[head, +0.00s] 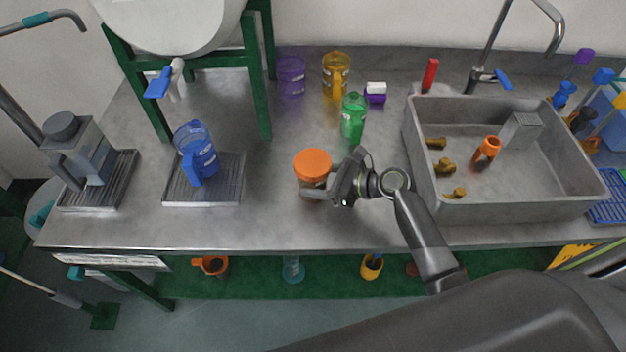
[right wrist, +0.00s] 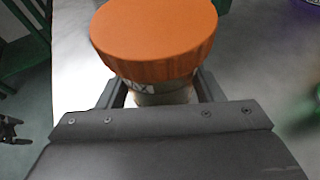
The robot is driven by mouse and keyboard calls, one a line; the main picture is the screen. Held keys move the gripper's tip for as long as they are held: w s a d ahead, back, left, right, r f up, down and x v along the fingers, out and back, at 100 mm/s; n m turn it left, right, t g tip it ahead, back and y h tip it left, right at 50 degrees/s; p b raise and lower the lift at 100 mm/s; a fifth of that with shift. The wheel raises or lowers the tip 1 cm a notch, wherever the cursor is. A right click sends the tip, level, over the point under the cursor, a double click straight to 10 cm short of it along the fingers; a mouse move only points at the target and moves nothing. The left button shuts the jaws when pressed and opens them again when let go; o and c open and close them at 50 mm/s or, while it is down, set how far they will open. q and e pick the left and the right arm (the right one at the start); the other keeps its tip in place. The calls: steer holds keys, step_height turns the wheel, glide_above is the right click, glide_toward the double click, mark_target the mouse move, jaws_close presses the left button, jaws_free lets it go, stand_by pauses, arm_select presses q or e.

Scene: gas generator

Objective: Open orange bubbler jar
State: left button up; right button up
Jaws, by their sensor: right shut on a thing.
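The orange bubbler jar stands upright on the steel counter in the head view, with its orange lid (head: 313,163) on top. In the right wrist view the orange lid (right wrist: 155,35) sits on the jar's clear body (right wrist: 160,92). My right gripper (head: 330,190) is shut around the jar's body, below the lid, coming from the right. In the right wrist view its fingers (right wrist: 160,90) lie on both sides of the body. My left gripper is not in the head view; a dark gripper-like part at the left edge of the right wrist view (right wrist: 12,130) may be it.
A green bottle (head: 354,118) stands behind the jar. A purple jar (head: 291,76) and a yellow mug (head: 336,74) are at the back. A blue jug (head: 196,152) stands on a tray to the left. A sink (head: 425,170) is to the right. The counter left of the jar is clear.

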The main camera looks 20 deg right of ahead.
mark_target(319, 164)
steer(key=shift+r, duration=0.15)
step_height(319, 164, up, 10)
steer(key=shift+f+p, duration=0.1)
steer(key=shift+p, duration=0.4)
steer(key=o, duration=0.5)
steer(key=c, duration=0.7)
